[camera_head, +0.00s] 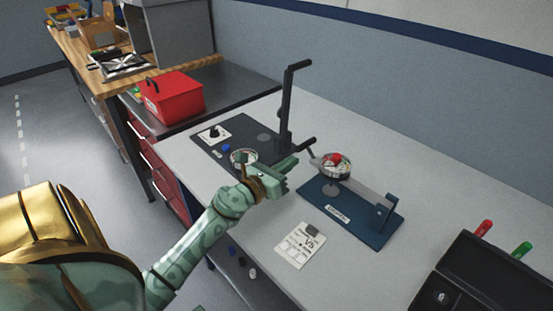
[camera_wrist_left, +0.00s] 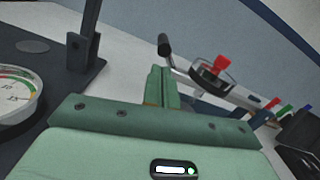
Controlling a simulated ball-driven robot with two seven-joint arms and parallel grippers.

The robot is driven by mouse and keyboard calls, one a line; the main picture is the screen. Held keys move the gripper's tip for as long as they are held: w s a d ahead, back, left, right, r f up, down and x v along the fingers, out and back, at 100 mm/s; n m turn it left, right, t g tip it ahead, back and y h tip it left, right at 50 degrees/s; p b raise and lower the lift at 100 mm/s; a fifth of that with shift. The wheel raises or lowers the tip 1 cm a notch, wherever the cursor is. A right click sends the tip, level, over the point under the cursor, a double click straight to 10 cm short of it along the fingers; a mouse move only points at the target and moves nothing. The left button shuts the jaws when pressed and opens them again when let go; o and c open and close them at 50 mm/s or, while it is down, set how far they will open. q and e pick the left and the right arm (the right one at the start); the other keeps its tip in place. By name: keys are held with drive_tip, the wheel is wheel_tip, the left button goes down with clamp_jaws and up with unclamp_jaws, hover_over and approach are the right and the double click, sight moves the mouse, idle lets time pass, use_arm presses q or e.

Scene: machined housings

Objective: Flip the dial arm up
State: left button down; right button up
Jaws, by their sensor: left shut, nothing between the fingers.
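The fixture on a blue base (camera_head: 318,198) carries a pale metal arm (camera_head: 365,192). The arm runs from a bracket at right to a black handle (camera_head: 306,144) at left. A round dial with a red knob (camera_head: 335,158) sits on this arm, which lies low over the base. The arm, red knob (camera_wrist_left: 221,62) and handle (camera_wrist_left: 164,45) also show in the left wrist view. My left gripper (camera_head: 290,163) is shut and empty, just left of the handle end; its closed fingers (camera_wrist_left: 160,88) point toward the arm. My right gripper is not in view.
A dark plate (camera_head: 208,146) at left bears an upright black lever (camera_head: 287,105) and a white gauge (camera_wrist_left: 15,98), close to my left gripper. A paper card (camera_head: 298,247) lies in front. A black box (camera_head: 480,275) stands at right, a red toolbox (camera_head: 175,97) behind.

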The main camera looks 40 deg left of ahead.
use_arm(q)
drive_tip(key=shift+w, duration=0.45)
